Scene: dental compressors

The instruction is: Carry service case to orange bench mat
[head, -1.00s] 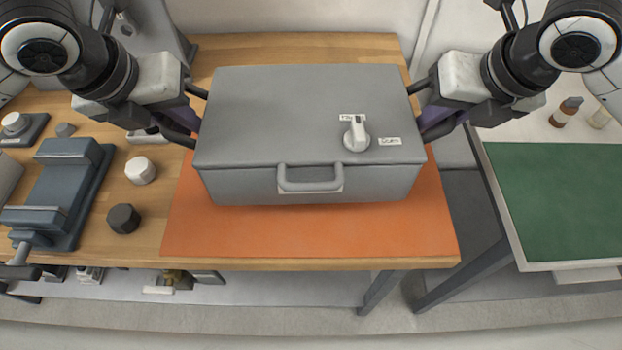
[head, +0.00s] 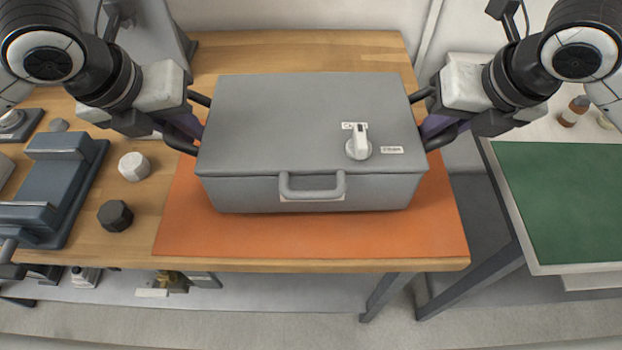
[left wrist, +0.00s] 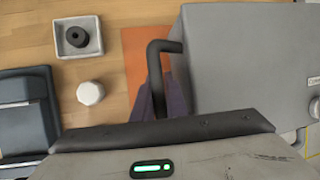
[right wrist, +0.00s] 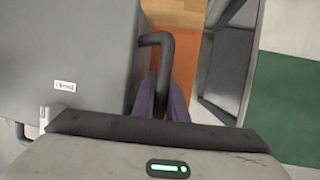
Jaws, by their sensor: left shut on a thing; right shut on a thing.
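The grey service case (head: 300,120) is over the orange bench mat (head: 240,236) in the head view. I cannot tell whether its underside touches the mat. It has a front handle, a white knob and small labels. My left gripper (head: 190,128) is shut on the case's left side handle (left wrist: 155,75), which shows in the left wrist view. My right gripper (head: 430,125) is shut on the right side handle (right wrist: 166,65), which shows in the right wrist view. The case hides the mat's middle and back.
A white hexagonal piece (head: 134,166) and a dark one (head: 116,216) lie on the wooden bench left of the mat. A blue-grey vise-like device (head: 55,185) stands further left. A green mat (head: 560,200) lies on the separate table at right, across a gap.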

